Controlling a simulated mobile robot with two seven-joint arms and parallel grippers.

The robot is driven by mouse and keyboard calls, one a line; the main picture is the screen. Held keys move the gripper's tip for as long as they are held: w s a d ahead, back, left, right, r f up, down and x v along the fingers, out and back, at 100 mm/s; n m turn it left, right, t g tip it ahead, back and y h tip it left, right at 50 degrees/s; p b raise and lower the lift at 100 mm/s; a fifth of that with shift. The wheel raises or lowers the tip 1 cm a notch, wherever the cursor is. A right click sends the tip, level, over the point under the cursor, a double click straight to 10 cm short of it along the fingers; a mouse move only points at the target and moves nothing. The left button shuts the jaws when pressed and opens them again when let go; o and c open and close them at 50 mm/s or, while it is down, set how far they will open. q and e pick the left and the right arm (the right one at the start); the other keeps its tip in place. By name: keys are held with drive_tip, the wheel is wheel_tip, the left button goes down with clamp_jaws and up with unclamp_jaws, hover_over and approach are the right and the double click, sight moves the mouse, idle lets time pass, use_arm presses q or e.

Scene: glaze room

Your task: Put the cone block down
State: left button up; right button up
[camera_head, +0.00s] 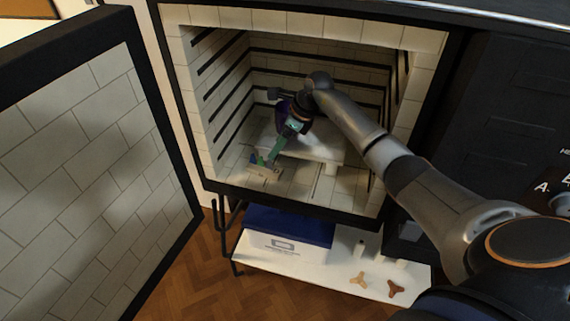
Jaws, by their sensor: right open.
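The cone block (265,172) is a small pale base with small blue, green and reddish pieces standing on it. It sits low at the front left inside the open kiln (205,172), by the floor. My right gripper (272,160) reaches into the kiln and points down and to the left, with its fingertips right at the cone block. It is open. I cannot tell whether the fingers still touch the block. My left gripper is not in view.
A white kiln shelf (325,149) stands on posts just right of the block. The kiln door (85,175) is open at the left.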

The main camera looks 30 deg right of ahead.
drive_tip(key=s+a+f+m+t+y, duration=0.1)
drive_tip(key=s+a+m+t+y, duration=0.2)
drive_tip(key=a, duration=0.4)
drive_tip(key=s+a+m+t+y, duration=0.1)
drive_tip(key=a+m+t+y, duration=0.15)
drive_tip(key=a+m, duration=0.35)
drive_tip(key=s+a+f+m+t+y, duration=0.1)
drive_tip(key=s+a+m+t+y, duration=0.15)
drive_tip(key=a, duration=0.55)
drive_tip(key=s+d+f+m+g+h, duration=0.1)
drive_tip(key=s+f+m+h, duration=0.2)
drive_tip(key=s+f+m, duration=0.2)
drive_tip(key=s+d+f+m+g+h, duration=0.1)
drive_tip(key=s+f+m+h, duration=0.2)
drive_tip(key=s+m, duration=0.8)
drive_tip(key=s+d+f+m+h, duration=0.1)
drive_tip(key=s+f+m+h, duration=0.2)
drive_tip(key=s+f+m, duration=0.5)
drive_tip(key=m, duration=0.6)
drive_tip(key=shift+d+g, duration=0.3)
drive_tip(key=shift+g, duration=0.1)
drive_tip(key=shift+m, duration=0.25)
